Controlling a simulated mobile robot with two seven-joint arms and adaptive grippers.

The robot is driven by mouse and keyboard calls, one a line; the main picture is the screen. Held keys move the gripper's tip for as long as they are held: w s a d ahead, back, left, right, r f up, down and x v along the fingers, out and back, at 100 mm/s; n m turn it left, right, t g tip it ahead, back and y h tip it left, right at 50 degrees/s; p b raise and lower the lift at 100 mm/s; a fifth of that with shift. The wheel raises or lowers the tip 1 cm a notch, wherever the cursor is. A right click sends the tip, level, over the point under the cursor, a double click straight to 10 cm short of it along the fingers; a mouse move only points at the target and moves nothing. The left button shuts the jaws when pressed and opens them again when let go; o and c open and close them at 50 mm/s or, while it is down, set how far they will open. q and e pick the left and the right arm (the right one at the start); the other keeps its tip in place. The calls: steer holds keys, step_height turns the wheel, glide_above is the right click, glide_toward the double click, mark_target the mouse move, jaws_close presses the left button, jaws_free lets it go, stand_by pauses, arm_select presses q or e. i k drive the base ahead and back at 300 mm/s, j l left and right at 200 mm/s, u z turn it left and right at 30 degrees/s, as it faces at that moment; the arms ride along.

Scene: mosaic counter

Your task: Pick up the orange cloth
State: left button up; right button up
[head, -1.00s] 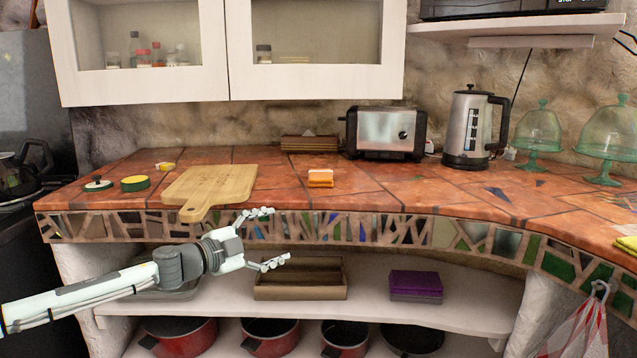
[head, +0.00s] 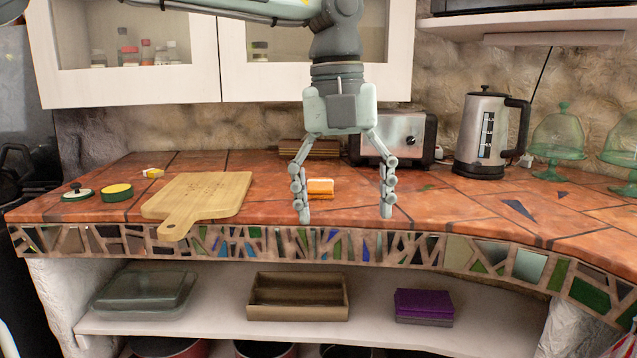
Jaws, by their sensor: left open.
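The orange cloth (head: 320,187) is a small folded stack with an orange top and a pale layer, lying on the tiled counter near its front edge. My left gripper (head: 346,214) points down over the counter with its fingers spread wide and nothing between the tips. In the picture the cloth shows between the two fingers, closer to the left finger. The fingertips appear lower in the picture than the cloth, and I cannot tell their exact height above the counter. My right gripper is not in view.
A wooden cutting board (head: 205,193) lies left of the cloth. A toaster (head: 397,135) and a kettle (head: 483,135) stand behind to the right. Wall cabinets (head: 140,85) hang above. A purple stack (head: 423,303) and a wooden tray (head: 298,312) sit on the shelf below. Counter right of the cloth is clear.

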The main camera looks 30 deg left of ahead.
mark_target(317, 188)
steer(key=i+j, duration=1)
steer(key=j, duration=0.1)
